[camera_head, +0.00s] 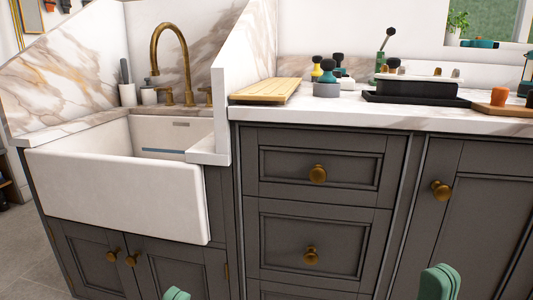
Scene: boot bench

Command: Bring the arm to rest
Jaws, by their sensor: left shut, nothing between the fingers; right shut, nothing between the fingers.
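The teal tip of my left gripper (176,294) just shows at the bottom edge, in front of the lower cabinet doors below the sink. The teal tip of my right gripper (440,282) shows at the bottom right, in front of the grey cabinet door. Both are shut and empty, and neither appears to hold or touch anything. The rest of both arms is outside the picture.
A white sink (115,190) with a brass tap (185,60) is at left. Grey drawers (320,215) with brass knobs stand beside it. The marble counter (330,112) holds a wooden board (266,91), a black tray (415,99) and several small items.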

